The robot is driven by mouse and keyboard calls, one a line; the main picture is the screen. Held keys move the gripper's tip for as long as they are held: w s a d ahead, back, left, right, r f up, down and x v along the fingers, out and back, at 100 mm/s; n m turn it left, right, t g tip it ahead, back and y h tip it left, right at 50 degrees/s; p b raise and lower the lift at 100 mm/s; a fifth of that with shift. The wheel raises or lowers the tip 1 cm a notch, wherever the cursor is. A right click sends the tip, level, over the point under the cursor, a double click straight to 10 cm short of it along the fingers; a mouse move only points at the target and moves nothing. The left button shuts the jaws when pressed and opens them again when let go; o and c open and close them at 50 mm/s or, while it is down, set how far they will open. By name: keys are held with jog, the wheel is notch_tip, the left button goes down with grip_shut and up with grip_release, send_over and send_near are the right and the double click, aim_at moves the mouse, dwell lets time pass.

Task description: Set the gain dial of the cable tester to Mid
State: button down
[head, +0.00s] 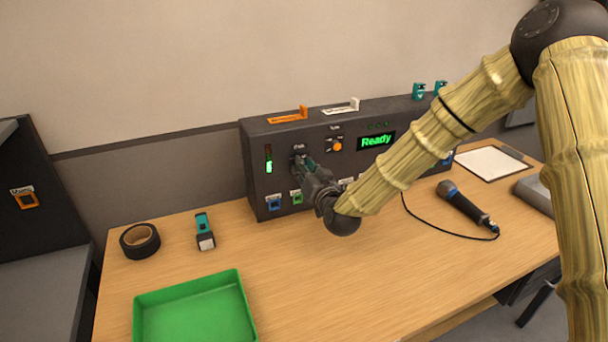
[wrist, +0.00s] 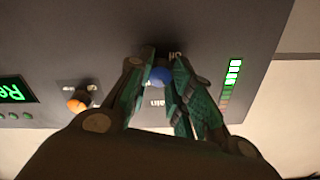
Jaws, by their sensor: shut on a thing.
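The cable tester is a dark box (head: 285,133) standing at the back of the table; its face also fills much of the wrist view (wrist: 215,30). The gain dial (wrist: 159,76) shows as a blue round knob between my fingertips in the wrist view. My gripper (head: 303,160) is at the left part of the tester's face, shut on the dial; it also shows in the wrist view (wrist: 163,75). The fingers hide most of the dial and part of its lettering, so I cannot read its setting. A lit green level bar (head: 268,162) is left of it.
An orange knob (head: 337,145) and a green "Ready" display (head: 376,140) are on the same face. Coloured sockets line its lower edge. On the table (head: 300,260) are black tape (head: 140,240), a green tray (head: 190,284) and a microphone (head: 463,204) with its cable.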

jog(key=shift+f+m+b, duration=0.15)
jog(key=shift+m+b, duration=4)
jog(key=shift+m, duration=2.75)
jog(key=c, duration=1.2)
grip_release()
jog(key=shift+d, duration=0.1)
jog(key=shift+c, duration=0.2)
jog(key=shift+s, duration=0.15)
jog(key=v, duration=1.1)
jog(key=shift+s+d, duration=0.15)
jog(key=shift+s, duration=0.2)
